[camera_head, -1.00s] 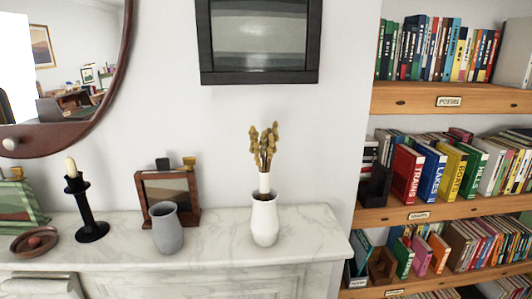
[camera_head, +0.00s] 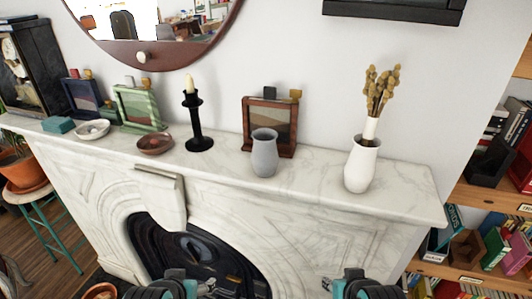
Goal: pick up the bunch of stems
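The bunch of stems (camera_head: 380,92) has dry yellow-brown heads and a white wrap around its lower part. It stands upright in the mouth of a white vase (camera_head: 361,170) on the right part of the marble mantel (camera_head: 310,182); its lower ends are hidden inside the vase. My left gripper (camera_head: 180,287) and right gripper (camera_head: 358,287) show only partly at the bottom edge, dark with teal parts. Both are well below and apart from the stems. Their fingertips cannot be made out clearly.
A grey vase (camera_head: 264,156) and a brown picture frame (camera_head: 270,122) stand left of the white vase. A black candlestick (camera_head: 198,125) and a brown dish (camera_head: 155,144) are further left. Bookshelves (camera_head: 480,195) are at the right. The mantel right of the white vase is clear.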

